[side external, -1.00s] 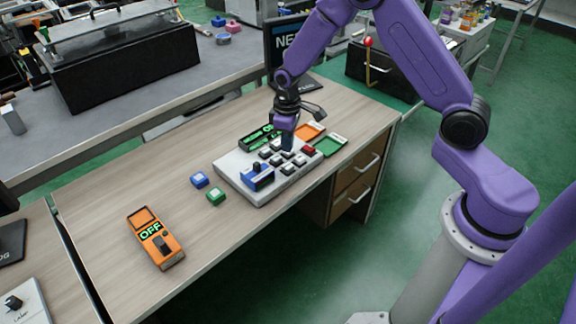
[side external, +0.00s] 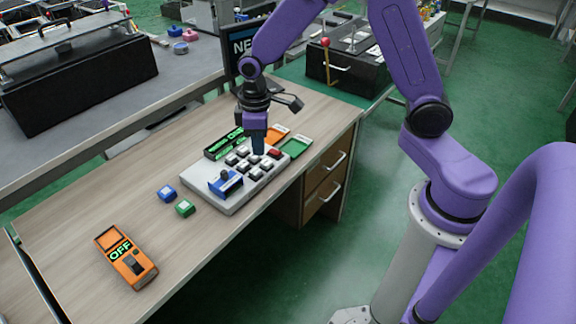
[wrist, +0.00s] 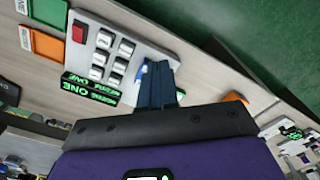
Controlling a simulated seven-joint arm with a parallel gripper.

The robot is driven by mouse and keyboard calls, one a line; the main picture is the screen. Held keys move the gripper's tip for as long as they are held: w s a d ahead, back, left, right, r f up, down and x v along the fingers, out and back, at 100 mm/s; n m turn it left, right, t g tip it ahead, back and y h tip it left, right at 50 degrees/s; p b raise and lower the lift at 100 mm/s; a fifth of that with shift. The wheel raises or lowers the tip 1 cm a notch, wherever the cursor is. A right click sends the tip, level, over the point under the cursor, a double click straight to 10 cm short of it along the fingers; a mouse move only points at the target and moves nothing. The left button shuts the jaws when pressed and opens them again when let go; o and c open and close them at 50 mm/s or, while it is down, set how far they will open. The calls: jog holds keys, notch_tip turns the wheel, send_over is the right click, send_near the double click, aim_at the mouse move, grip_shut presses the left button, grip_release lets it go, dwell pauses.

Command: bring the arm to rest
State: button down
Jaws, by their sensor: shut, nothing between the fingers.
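My gripper (side external: 258,146) is shut and empty, pointing down over the grey keypad panel (side external: 236,201) on the wooden desk. Its fingertips are close above the panel's keys; I cannot tell whether they touch. In the wrist view the shut dark-blue fingers (wrist: 157,80) cover part of the panel (wrist: 130,48). The panel carries several white keys, a red key (side external: 275,154), a blue lever block (side external: 225,183) and a green-lit display (side external: 223,143).
An orange device (side external: 125,258) reading OFF lies at the desk's front left. A blue block (side external: 167,193) and a green block (side external: 185,208) sit left of the panel. An orange tray (side external: 276,135) and a green tray (side external: 296,147) lie behind it. Free room is above the desk.

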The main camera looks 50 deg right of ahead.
jog(key=s+d+r+n, duration=0.1)
jog(key=s+r, duration=0.2)
jog(key=s, duration=0.5)
jog(key=s+r+n, duration=0.2)
jog(key=s+r, duration=0.1)
jog(key=s, duration=0.6)
jog(key=s+d+r+n, duration=0.1)
jog(key=s+r+n, duration=0.1)
jog(key=s, duration=0.7)
jog(key=shift+d+r, duration=0.35)
jog(key=shift+r, duration=0.25)
